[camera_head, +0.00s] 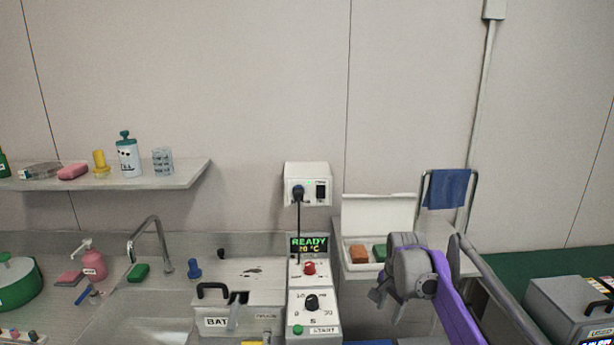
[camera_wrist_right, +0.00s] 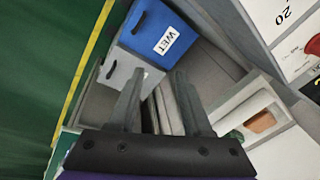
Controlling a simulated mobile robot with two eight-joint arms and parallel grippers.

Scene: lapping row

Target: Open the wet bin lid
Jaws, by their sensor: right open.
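The wet bin (camera_wrist_right: 150,32) shows in the right wrist view as a blue box with a white "WET" label and a dark slot near its left end. Its top looks closed, though I cannot tell the lid's edge clearly. I cannot make out the bin in the head view. My right gripper (camera_wrist_right: 155,82) is open, with its two grey fingers apart and nothing between them. The fingers point towards the bin, and the fingertips appear below it in the picture. In the head view my right gripper (camera_head: 384,300) hangs in front of the side shelf. My left gripper is not in view.
A grey bin (camera_wrist_right: 125,75) stands beside the wet bin. An open white case (camera_head: 381,212) with a brown block (camera_head: 358,254) is close to my right gripper. The control unit (camera_head: 313,275) reads "READY". A blue cloth (camera_head: 447,188) hangs on a rail at the right.

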